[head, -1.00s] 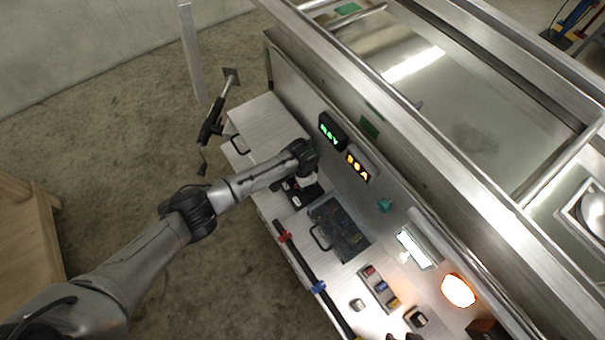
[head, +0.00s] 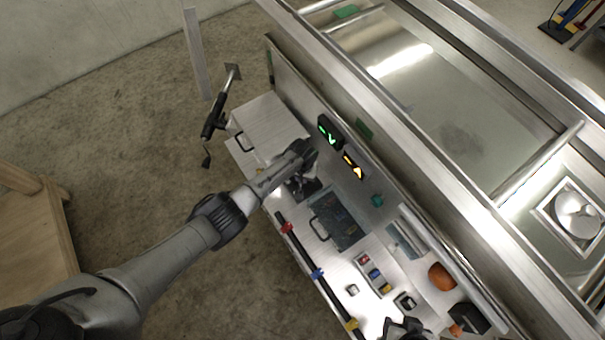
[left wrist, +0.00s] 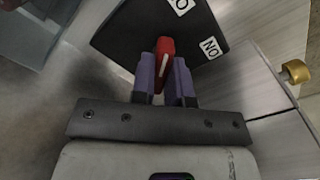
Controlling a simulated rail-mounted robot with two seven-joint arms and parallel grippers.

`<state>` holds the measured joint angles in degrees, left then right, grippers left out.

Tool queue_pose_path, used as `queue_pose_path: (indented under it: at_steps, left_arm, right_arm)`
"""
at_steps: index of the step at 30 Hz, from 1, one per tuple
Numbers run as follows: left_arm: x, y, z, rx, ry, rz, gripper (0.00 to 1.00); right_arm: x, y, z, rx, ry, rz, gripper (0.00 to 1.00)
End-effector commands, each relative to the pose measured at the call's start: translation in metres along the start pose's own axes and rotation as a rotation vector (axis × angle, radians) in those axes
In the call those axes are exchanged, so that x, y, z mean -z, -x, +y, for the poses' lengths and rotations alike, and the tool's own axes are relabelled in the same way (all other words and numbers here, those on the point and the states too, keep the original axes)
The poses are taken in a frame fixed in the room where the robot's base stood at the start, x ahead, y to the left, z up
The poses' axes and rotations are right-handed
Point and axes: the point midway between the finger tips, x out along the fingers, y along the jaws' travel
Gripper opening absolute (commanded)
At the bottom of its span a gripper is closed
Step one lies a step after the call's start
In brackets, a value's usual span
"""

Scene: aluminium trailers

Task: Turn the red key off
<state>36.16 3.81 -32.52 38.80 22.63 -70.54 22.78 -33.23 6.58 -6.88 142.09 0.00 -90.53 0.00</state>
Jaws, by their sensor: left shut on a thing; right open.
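The red key (left wrist: 165,48) sits on a black panel (left wrist: 120,40) with white square labels. My left gripper (left wrist: 164,68) is shut on the key, with one purple finger on each side of it. One label beside the key, seen rotated, bears the letters O and N; another is cut off at the top edge. In the head view the panel (head: 311,189) lies on the bench, and my left wrist largely hides the key. My right gripper (head: 405,328) is open at the bottom edge of the head view, partly cut off.
The bench also carries a dark case (head: 338,221), a tray of coloured pieces (head: 374,274), an unlit orange lamp (head: 441,277) and a black bar with coloured bands (head: 303,254). Two small displays (head: 330,133) stand behind the panel. A brass knob (left wrist: 296,72) is at right.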

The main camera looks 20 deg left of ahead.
Motion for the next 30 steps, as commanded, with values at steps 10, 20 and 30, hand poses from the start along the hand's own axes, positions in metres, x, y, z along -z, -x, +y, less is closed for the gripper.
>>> queue_pose_path:
  at_steps: [10,20,30]
  left_arm:
    - [0.0008,0.0015,0.0011,-0.001,0.102,0.001,0.0]
    - [0.0012,0.0013,0.0007,-0.001,0.117,0.003,0.0]
    - [0.0011,0.0011,0.0006,-0.001,0.116,0.002,0.3]
  right_arm:
    - [0.0017,0.0055,0.0,0.0,0.0,0.0,0.55]
    - [0.0012,0.0056,0.0025,-0.006,0.008,-0.002,0.55]
    - [0.0011,0.0056,0.0029,-0.007,0.009,-0.002,0.55]
